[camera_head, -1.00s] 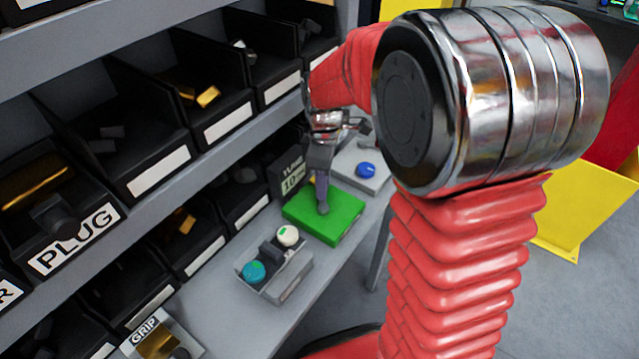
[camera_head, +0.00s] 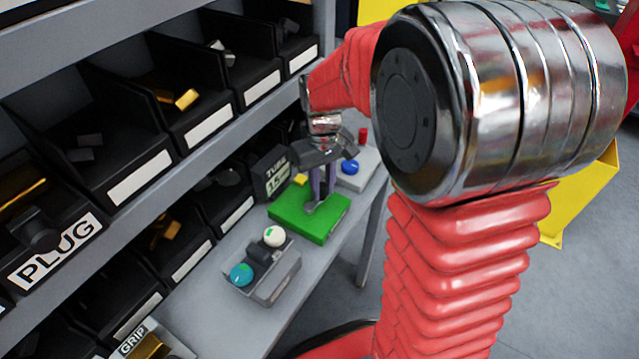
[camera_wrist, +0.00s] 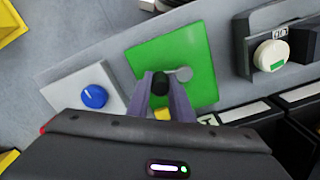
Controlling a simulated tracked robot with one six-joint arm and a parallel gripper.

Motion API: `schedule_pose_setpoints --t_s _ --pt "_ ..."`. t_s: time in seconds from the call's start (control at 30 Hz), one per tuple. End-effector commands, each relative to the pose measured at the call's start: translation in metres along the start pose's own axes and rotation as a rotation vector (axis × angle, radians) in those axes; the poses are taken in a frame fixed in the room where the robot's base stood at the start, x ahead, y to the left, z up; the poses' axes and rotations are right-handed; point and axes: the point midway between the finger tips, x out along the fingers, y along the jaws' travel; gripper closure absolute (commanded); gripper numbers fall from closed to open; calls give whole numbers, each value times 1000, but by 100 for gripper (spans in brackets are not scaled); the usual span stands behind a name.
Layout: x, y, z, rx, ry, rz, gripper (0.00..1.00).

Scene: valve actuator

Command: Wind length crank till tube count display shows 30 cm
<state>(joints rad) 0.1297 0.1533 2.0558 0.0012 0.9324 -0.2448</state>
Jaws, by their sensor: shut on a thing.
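The length crank (camera_wrist: 181,74) is on a green plate (camera_head: 322,228) on the bench; the plate also fills the middle of the wrist view (camera_wrist: 198,50). Its black handle (camera_wrist: 160,84) stands between my fingers. My gripper (camera_head: 318,195) points down over the plate, and in the wrist view (camera_wrist: 163,86) its two grey fingers are shut on the handle. The tube count display (camera_head: 276,178) is a dark box behind the plate, marked TUBE. Its number seems to start with 1, but the second digit is too blurred to read.
A grey box with a blue knob (camera_head: 350,167) stands beyond the plate. A grey box with teal and white buttons (camera_head: 262,272) stands nearer. Shelves of black bins (camera_head: 140,180) line the left. A small yellow piece (camera_wrist: 162,114) lies at the plate's edge.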

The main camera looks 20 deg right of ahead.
Motion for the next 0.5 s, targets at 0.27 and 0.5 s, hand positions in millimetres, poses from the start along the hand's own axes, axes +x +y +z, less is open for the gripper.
schedule_pose_setpoints --t_s 0.27,0.5 --pt "-3 3 8 263 11 4 100" --pt "-3 1 18 490 10 3 100"
